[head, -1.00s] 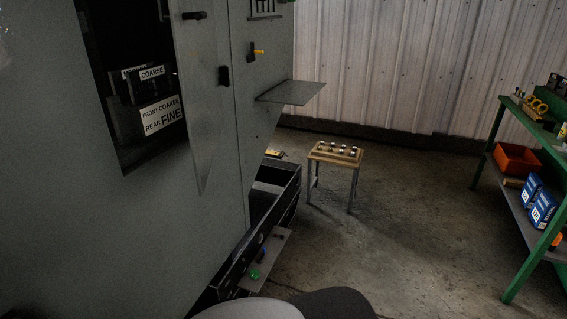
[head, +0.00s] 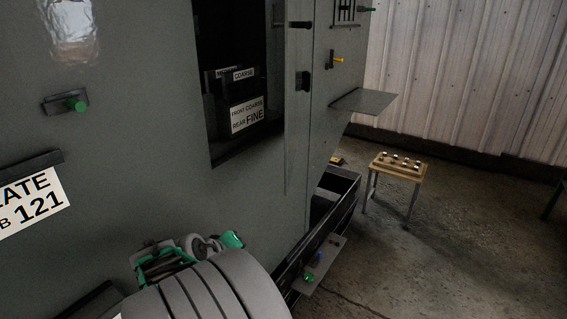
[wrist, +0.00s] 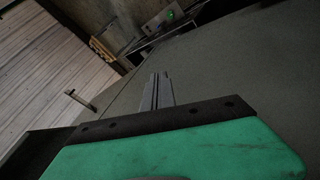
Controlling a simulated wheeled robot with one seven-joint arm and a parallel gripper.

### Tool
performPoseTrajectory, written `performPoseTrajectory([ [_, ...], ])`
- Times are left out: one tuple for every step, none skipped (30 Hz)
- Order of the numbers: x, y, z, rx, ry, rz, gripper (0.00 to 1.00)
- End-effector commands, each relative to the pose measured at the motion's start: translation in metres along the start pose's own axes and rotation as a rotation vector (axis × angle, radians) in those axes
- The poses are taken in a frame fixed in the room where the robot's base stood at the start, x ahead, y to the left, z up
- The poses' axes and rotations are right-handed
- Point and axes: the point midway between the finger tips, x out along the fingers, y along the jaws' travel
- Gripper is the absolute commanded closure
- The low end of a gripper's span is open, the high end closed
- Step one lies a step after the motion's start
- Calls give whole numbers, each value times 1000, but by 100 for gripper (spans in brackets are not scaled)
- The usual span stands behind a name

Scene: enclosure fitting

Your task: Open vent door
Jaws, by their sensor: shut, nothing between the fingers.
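A slotted vent (head: 347,11) shows at the top of the grey cabinet, cut off by the picture's edge. A narrow panel (head: 298,130) with a dark handle (head: 300,24) stands beside the cabinet's dark opening. I cannot tell for sure which part is the vent door. In the wrist view my gripper (wrist: 161,78) is shut and empty, its fingers over a plain grey surface. A small bar handle (wrist: 80,99) stands to the left, apart from the fingers. In the head view my arm is low at the front, and the fingertips cannot be made out.
The opening holds labelled blocks (head: 247,112). A shelf (head: 364,101) juts from the cabinet's right side. An open dark drawer (head: 340,190) and a small button panel (head: 318,265) stick out below.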

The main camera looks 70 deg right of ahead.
Motion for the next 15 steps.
performPoseTrajectory([
  [2,46,-22,-73,77,163,100],
  [-3,73,-36,-132,121,263,100],
  [-14,103,-52,-216,165,385,100],
  [-24,121,-63,-280,190,466,100],
  [-34,136,-73,-341,208,538,100],
  [-46,149,-83,-415,224,614,100],
  [-52,156,-89,-461,230,656,100],
  [-56,159,-93,-496,233,681,100],
  [-59,162,-96,-528,233,701,100],
  [-59,164,-98,-542,233,710,100],
  [-59,166,-100,-549,233,714,100],
  [-56,168,-101,-553,232,715,100],
  [-54,170,-102,-552,231,715,100],
  [-51,173,-104,-550,231,714,100],
  [-46,177,-107,-550,231,714,100],
])
